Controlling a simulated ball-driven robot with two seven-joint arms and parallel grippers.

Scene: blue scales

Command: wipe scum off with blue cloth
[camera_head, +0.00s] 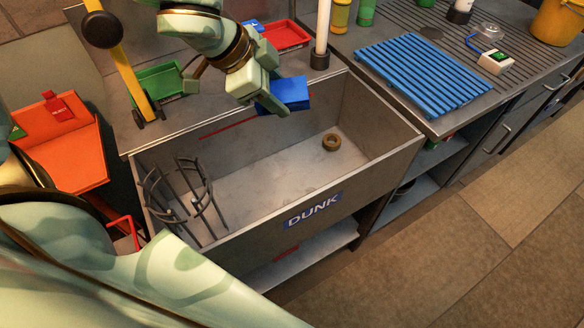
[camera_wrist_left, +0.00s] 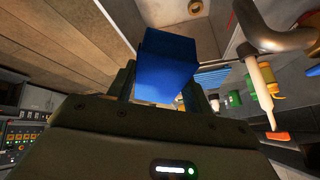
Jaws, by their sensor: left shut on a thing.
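My left gripper (camera_head: 272,101) is over the back part of the metal sink basin marked DUNK (camera_head: 385,157). It is shut on the blue cloth (camera_head: 290,93), which looks like a folded block. In the left wrist view the cloth (camera_wrist_left: 166,66) sits between the two fingers. A thin dark red streak (camera_head: 228,124) runs along the inside of the basin's back wall, left of the cloth; I cannot tell whether it is the scum. The cloth looks near the back wall, but contact is unclear. My right gripper is not in view.
A dark wire rack (camera_head: 180,195) stands at the basin's left end. A brown ring (camera_head: 332,142) lies on its floor. A white upright tube (camera_head: 322,30) stands behind the rim. Green (camera_head: 157,83) and red (camera_head: 283,36) trays sit behind. A blue slatted mat (camera_head: 424,75) lies right.

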